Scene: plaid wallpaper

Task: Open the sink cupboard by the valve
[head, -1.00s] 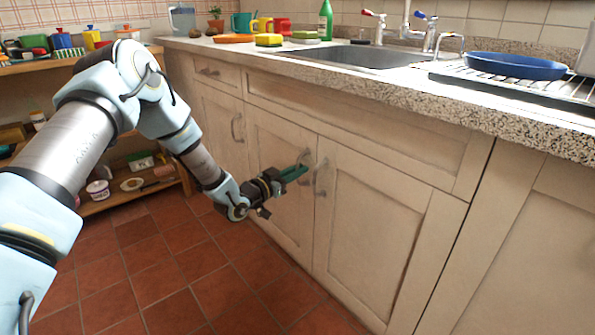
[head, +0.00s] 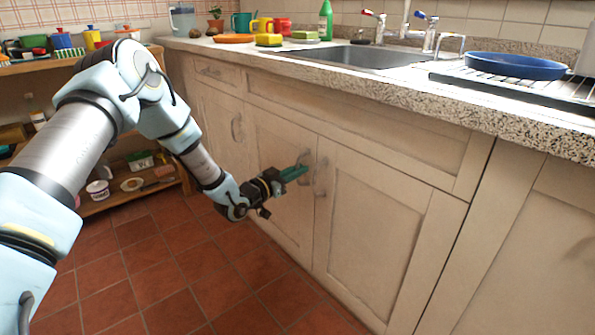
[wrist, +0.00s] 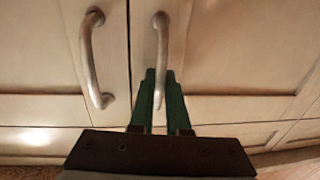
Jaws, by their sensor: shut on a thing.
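The sink cupboard has a left door (head: 272,200) and a right door (head: 365,225), both cream and flush with the front. Their metal handles stand side by side at the middle seam. My gripper (head: 301,170) has its green fingers shut on the left door's handle (head: 306,158). The right door's handle (head: 321,178) is free beside it. In the wrist view, which looks upside down, the fingers (wrist: 160,88) close around the lower part of one handle (wrist: 161,45), and the other handle (wrist: 91,55) is to its left. I see no separate valve; red and blue taps (head: 432,35) stand at the sink.
The speckled countertop (head: 430,95) overhangs the cupboard, with a sink (head: 355,57) and blue pan (head: 515,66) on top. Another cupboard handle (head: 237,126) is further left. Shelves (head: 130,195) stand at the left. The tiled floor (head: 185,275) before the doors is clear.

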